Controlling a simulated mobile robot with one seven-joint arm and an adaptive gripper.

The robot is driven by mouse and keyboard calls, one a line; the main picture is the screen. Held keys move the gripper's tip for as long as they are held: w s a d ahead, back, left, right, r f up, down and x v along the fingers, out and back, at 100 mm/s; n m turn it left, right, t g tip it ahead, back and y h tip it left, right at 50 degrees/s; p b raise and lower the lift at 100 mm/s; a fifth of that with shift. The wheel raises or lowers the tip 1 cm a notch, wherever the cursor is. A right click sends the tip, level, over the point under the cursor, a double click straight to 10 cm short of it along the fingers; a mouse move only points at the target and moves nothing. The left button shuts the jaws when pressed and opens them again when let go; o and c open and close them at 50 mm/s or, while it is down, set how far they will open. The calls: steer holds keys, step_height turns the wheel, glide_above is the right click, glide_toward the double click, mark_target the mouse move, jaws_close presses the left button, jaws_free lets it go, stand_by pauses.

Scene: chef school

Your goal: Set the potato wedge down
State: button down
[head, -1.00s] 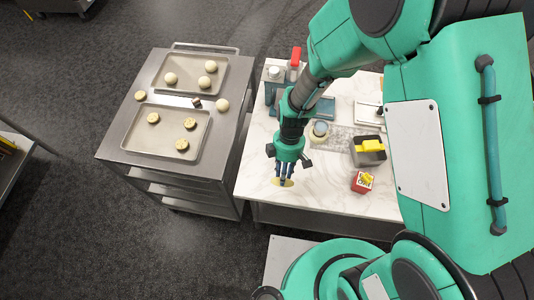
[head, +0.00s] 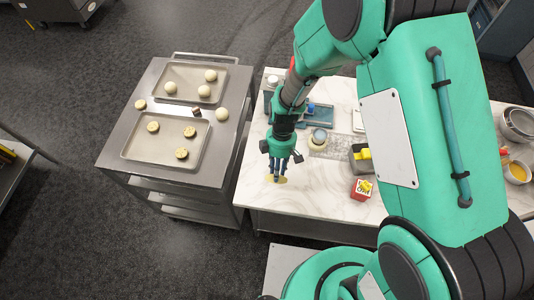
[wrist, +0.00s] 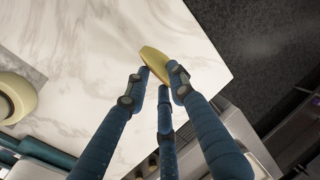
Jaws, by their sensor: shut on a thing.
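The potato wedge (wrist: 155,62) is a pale yellow piece held at the tips of my gripper (wrist: 157,80), which has three blue fingers. My gripper is shut on it. In the head view my gripper (head: 278,172) points down over the left front part of the white marble table (head: 325,205), and the wedge (head: 283,180) shows at its fingertips. I cannot tell whether the wedge touches the tabletop. The fingers hide part of the wedge.
Bare marble lies around the wedge, near the table's front left corner. A red box (head: 361,190) with yellow on top and a grey container (head: 361,160) stand to the right. A round-topped pot (head: 318,140) stands behind. A steel cart (head: 113,165) with trays is at left.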

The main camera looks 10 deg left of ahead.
glide_above(267, 161)
steer(key=w, duration=0.1)
steer(key=shift+w+a+f+p, duration=0.1)
steer(key=shift+f+p, duration=0.35)
steer(key=shift+f, duration=0.05)
steer(key=shift+f, duration=0.1)
steer(key=shift+f, duration=1.65)
steer(key=shift+f, duration=0.15)
steer(key=c, duration=1.5)
jaws_free()
steer(key=shift+o, duration=0.2)
steer(key=v, duration=1.2)
